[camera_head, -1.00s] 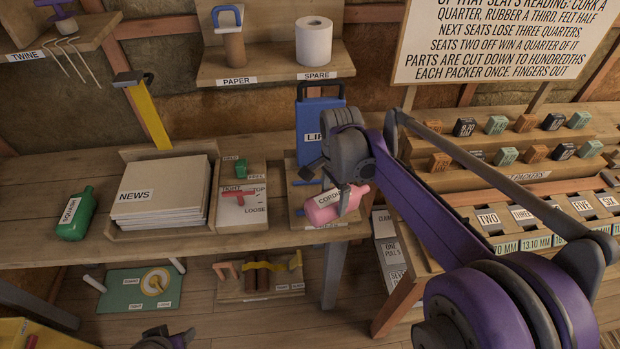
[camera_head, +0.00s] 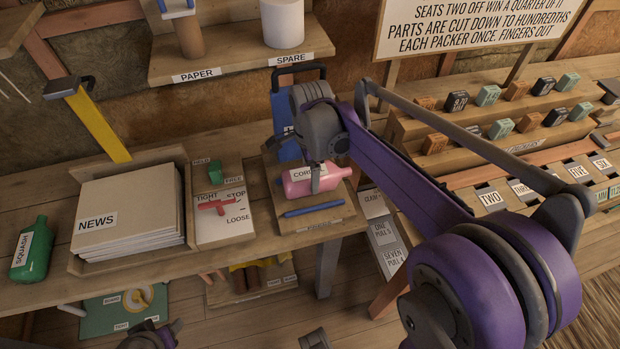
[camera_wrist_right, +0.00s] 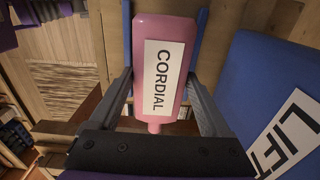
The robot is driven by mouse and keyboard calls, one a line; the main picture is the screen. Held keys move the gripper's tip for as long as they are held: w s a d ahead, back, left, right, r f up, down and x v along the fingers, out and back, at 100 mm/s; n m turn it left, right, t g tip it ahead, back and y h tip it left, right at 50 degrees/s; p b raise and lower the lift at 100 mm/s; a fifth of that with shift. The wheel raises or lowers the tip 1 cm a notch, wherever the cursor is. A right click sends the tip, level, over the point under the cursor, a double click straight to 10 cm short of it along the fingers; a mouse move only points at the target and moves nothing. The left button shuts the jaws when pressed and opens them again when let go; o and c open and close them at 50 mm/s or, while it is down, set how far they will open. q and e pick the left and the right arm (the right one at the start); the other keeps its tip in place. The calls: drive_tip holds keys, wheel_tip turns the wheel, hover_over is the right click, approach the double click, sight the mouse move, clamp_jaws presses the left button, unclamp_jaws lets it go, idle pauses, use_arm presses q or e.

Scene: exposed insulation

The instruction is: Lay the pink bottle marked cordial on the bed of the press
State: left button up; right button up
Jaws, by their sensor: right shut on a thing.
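The pink bottle with the CORDIAL label (camera_head: 336,176) lies on its side in my right gripper (camera_head: 318,184), over the wooden bed of the press (camera_head: 338,214). I cannot tell whether it touches the bed. In the right wrist view the bottle (camera_wrist_right: 153,50) sits between both fingers, neck toward the palm. A blue bar (camera_head: 312,210) runs along the bed in front of the bottle. The blue LIFT panel (camera_head: 284,130) stands behind, partly hidden by my right arm. My left gripper (camera_head: 150,338) shows only in part at the bottom edge; its fingers are unclear.
A NEWS stack (camera_head: 128,205) in a wooden tray and a board with a red handle (camera_head: 222,205) stand left of the press. Racks of small blocks (camera_head: 475,135) stand right. A shelf (camera_head: 235,60) hangs above.

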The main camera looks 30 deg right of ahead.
drive_tip(key=shift+f, duration=1.25)
drive_tip(key=o, duration=1.3)
drive_tip(key=shift+f, duration=0.1)
drive_tip(key=shift+r, duration=0.3)
wheel_tip(320, 180, up, 11)
drive_tip(key=p, duration=0.1)
drive_tip(key=s+a+f+n+t, duration=0.1)
drive_tip(key=s+a+f+n, duration=0.1)
drive_tip(key=s+f+n, duration=0.2)
drive_tip(key=s+a+f+n+t, duration=0.2)
drive_tip(key=s+f+n, duration=0.2)
drive_tip(key=s+n, duration=0.3)
drive_tip(key=s+a+f+n+t, duration=0.2)
drive_tip(key=s+f+n, duration=0.2)
drive_tip(key=n, duration=0.5)
drive_tip(key=shift+s+a+f+n, duration=0.1)
drive_tip(key=shift+s+a+n, duration=0.1)
drive_tip(key=shift+s, duration=0.25)
drive_tip(key=shift+s+a+n, duration=0.2)
drive_tip(key=shift+s, duration=0.2)
